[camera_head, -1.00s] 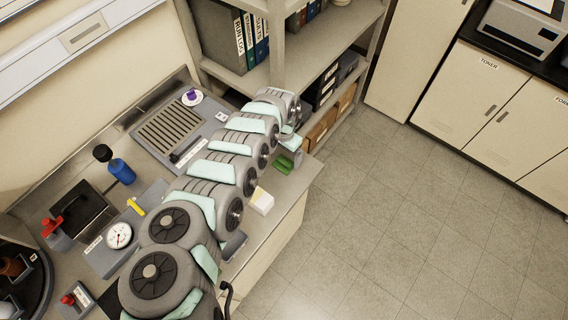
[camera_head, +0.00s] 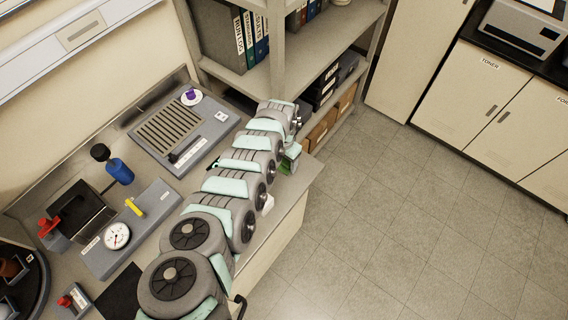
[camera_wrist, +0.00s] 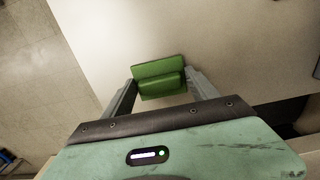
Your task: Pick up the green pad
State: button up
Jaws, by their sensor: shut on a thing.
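The green pad (camera_wrist: 158,70) sits between the two fingertips of my gripper (camera_wrist: 161,85) in the wrist view, with a finger against each side. It shows a flat upper face and a thicker lower part. My gripper is shut on it. In the head view, a small part of the green pad (camera_head: 285,168) shows below my gripper (camera_head: 291,157), near the right end of the bench. The rest is hidden by my arm. Whether it touches the bench top or is just above it is hard to tell.
A white block (camera_head: 268,203) is partly hidden behind my arm near the bench edge. A grey slotted unit (camera_head: 167,132), a blue bottle (camera_head: 120,171) and a dial gauge (camera_head: 117,236) stand left of my arm. Shelves (camera_head: 330,70) rise behind. The floor at right is clear.

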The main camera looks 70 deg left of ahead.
aim_at(284, 161)
jog(key=c, duration=0.9)
notch_tip(284, 161, up, 20)
jog(key=shift+p, duration=1.25)
